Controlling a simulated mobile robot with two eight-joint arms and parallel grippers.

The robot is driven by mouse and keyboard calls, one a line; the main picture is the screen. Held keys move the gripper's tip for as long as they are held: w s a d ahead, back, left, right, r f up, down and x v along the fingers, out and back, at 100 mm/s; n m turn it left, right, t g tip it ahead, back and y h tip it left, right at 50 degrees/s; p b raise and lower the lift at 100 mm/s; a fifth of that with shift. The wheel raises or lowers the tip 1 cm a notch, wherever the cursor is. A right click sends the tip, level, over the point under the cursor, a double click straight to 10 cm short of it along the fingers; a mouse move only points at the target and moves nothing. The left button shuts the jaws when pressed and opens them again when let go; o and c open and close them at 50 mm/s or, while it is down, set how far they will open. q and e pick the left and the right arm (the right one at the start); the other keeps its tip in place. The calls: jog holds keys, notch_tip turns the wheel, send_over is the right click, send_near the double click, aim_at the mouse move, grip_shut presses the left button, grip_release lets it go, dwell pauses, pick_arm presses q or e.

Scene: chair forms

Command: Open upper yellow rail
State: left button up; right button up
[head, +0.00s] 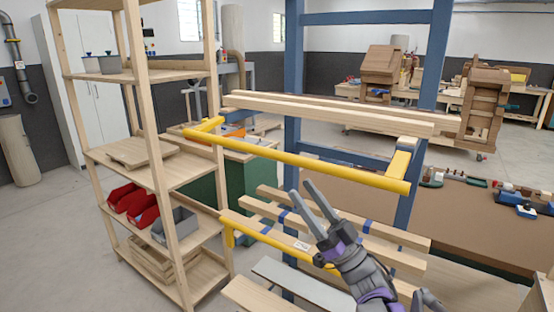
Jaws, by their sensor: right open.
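The upper yellow rail (290,156) is a long bar running from the left down to the right, in front of a blue post frame (292,70). Short yellow end pieces at its left (206,124) and right (399,165) reach back toward the pale wooden beams. My right gripper (299,187) is open, its two grey fingers pointing up and left. Its fingertips appear just below the middle of the upper rail in the picture, with a visible gap and nothing between them. A lower yellow rail (270,238) is partly hidden behind the gripper. My left gripper is not in view.
Pale wooden beams (330,112) lie above the rail, and more slats (385,232) lie below it. A wooden shelf (150,175) with red and grey bins stands close on the left. A brown-topped table (470,225) with small parts is at the right.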

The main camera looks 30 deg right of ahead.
aim_at(277, 160)
jog(key=shift+h, duration=0.3)
jog(key=p+x, duration=0.1)
jog(key=x, duration=0.9)
jog(key=shift+r, duration=0.15)
grip_shut()
dwell(0.7)
